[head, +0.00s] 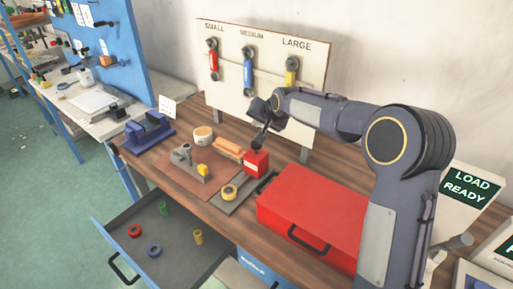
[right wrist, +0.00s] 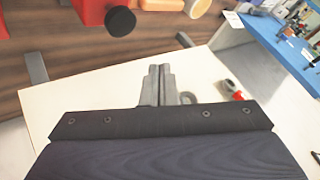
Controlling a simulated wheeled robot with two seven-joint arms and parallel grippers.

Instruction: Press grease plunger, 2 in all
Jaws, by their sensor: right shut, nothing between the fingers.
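A red block-shaped unit (head: 257,164), which looks like the grease dispenser, stands at the middle of the wooden bench. In the right wrist view, a round black knob (right wrist: 121,21), likely its plunger, sticks out from a red body (right wrist: 90,10) at the upper left. In the head view, my right gripper (head: 260,139) is just above the red unit, and its fingers hide the unit's top. In the right wrist view, the two fingers (right wrist: 159,72) are together with nothing between them, apart from the black knob in the picture. I cannot tell contact from the head view. My left gripper is out of view.
A red toolbox (head: 312,222) stands right of the unit. A grey plate with a yellow ring (head: 229,191), an orange block (head: 229,147), a cup (head: 203,135) and a blue vise (head: 148,133) are nearby. An open drawer (head: 182,255) holds coloured rings. A wrench board (head: 227,95) stands behind.

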